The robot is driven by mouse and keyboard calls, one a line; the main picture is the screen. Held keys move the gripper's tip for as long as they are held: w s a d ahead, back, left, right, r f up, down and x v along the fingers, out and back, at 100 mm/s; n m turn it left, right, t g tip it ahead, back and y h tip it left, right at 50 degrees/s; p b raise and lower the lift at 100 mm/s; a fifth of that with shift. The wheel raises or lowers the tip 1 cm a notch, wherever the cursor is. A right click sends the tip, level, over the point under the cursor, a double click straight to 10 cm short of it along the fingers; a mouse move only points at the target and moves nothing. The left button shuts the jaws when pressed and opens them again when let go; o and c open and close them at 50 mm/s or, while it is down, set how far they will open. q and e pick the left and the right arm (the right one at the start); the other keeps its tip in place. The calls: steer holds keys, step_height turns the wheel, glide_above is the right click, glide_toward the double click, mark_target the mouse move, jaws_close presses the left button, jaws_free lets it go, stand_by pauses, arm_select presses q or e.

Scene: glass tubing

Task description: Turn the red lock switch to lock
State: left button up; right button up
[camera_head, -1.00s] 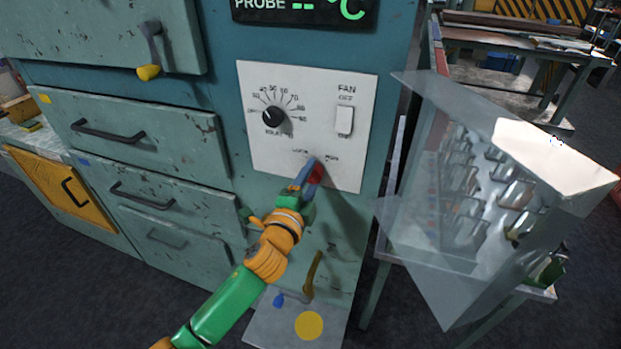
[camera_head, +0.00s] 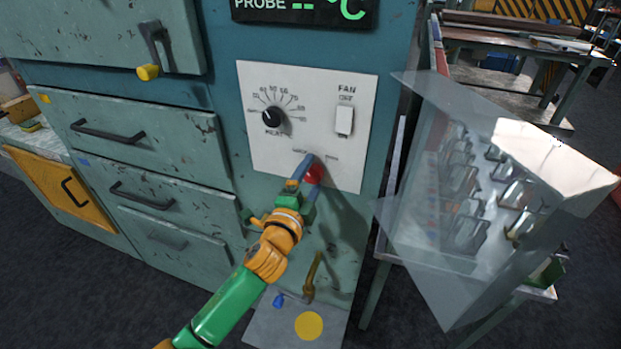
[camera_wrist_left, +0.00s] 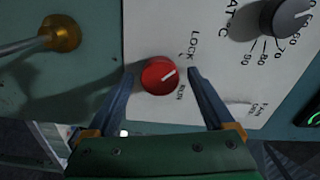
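The red lock switch (camera_head: 315,174) is a round red knob low on the white control panel. My right gripper is not in view.
Above on the white panel (camera_head: 262,160) are a black heat dial (camera_head: 274,117) and a white fan switch (camera_head: 344,121). A brass lever (camera_head: 313,272) sits below. A clear-sided rack (camera_head: 440,150) stands to the right, and drawers (camera_head: 165,190) lie to the left.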

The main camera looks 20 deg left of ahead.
arm_select(q)
steer(key=s+b, duration=0.1)
steer(key=s, duration=0.6)
steer(key=shift+a, duration=0.15)
